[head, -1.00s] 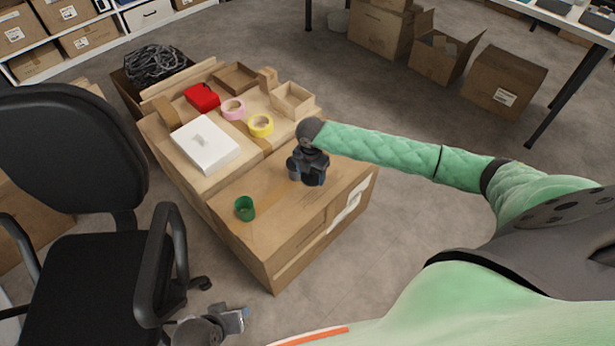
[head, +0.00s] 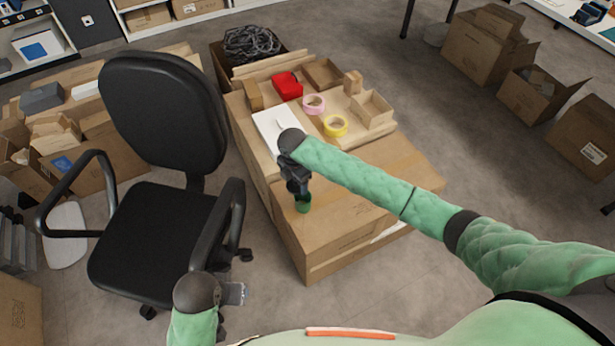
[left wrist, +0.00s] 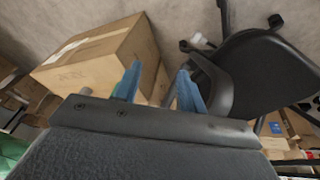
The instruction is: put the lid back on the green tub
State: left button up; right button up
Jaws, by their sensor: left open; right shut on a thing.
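The small green tub (head: 303,207) stands upright on the large closed carton, near its front left corner. My right gripper (head: 301,190) points down right over the tub and hides its top. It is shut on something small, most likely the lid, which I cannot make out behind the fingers. I cannot tell whether it touches the tub's rim. My left gripper (head: 236,293) is low beside the office chair, away from the carton. In the left wrist view its two blue fingers (left wrist: 157,85) are apart with nothing between them.
The large carton (head: 350,220) has free top right of the tub. Behind are a white box (head: 270,124), a yellow tape roll (head: 335,126), a pink tape roll (head: 314,104), a red item (head: 287,85) and an open small box (head: 372,108). A black chair (head: 165,235) stands left.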

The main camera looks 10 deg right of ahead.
jog(key=shift+w+d+f, duration=0.15)
jog(key=shift+d+f, duration=0.1)
jog(key=shift+d, duration=0.2)
jog(key=shift+w+d+f, duration=0.1)
jog(key=shift+d+f, duration=0.15)
jog(key=shift+d, duration=0.2)
jog(key=shift+d+m, duration=0.15)
jog(key=shift+m, duration=0.15)
jog(key=shift+f+b, duration=0.35)
jog(key=shift+b, duration=0.05)
jog(key=shift+f+b, duration=0.8)
jog(key=shift+b, duration=0.1)
pick_arm(q)
jog(key=d+f+h+b, duration=0.1)
jog(key=d+f+b, duration=0.1)
jog(key=d+f, duration=0.3)
jog(key=shift+f+m, duration=0.4)
jog(key=shift+f, duration=0.1)
pick_arm(e)
jog(key=shift+f, duration=2)
pick_arm(q)
jog(key=shift+a+r, duration=0.1)
jog(key=shift+r, duration=0.3)
